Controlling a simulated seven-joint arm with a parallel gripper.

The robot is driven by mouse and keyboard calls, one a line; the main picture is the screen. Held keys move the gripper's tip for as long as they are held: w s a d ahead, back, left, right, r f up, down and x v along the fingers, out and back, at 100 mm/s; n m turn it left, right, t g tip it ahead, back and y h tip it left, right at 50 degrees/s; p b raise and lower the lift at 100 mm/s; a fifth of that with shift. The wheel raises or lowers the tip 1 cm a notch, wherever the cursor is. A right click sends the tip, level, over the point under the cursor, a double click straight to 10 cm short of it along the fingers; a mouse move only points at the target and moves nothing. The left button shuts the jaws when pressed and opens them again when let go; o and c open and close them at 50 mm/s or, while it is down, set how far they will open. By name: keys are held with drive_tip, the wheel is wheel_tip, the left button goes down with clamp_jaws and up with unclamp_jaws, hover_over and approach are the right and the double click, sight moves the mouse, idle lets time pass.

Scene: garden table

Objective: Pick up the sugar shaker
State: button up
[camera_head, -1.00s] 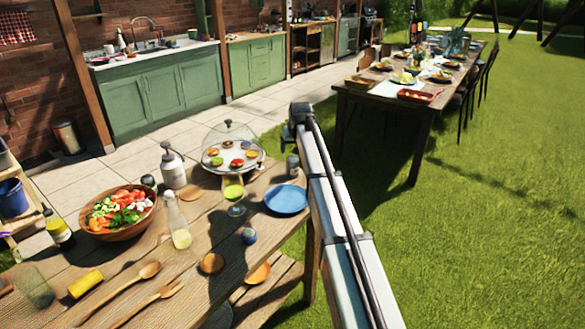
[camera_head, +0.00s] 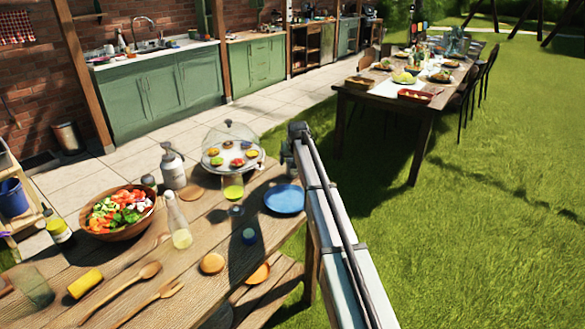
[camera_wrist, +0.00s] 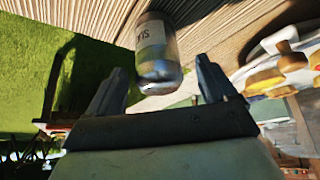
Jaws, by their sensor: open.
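A small jar with a shiny metal end and a pale lettered label, which looks like the sugar shaker (camera_wrist: 157,50), shows in the wrist view. It stands on the wooden table and lies between the spread fingers of my gripper (camera_wrist: 160,82), with space visible on both sides. The label's lettering is only partly readable. My gripper is open; I see no finger closed on the jar. In the head view the end of my arm hangs over the far right edge of the table and hides most of the jar and the fingers.
A domed glass stand with cakes (camera_head: 231,150) is just left of my arm, and a blue plate (camera_head: 285,199) is in front. A pump bottle (camera_head: 172,166), salad bowl (camera_head: 118,212) and dressing bottle (camera_head: 178,222) stand further left. Lawn is open to the right.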

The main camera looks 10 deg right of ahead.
drive_tip(key=shift+x, duration=1.95)
drive_tip(key=shift+c, duration=0.5)
drive_tip(key=c, duration=1.1)
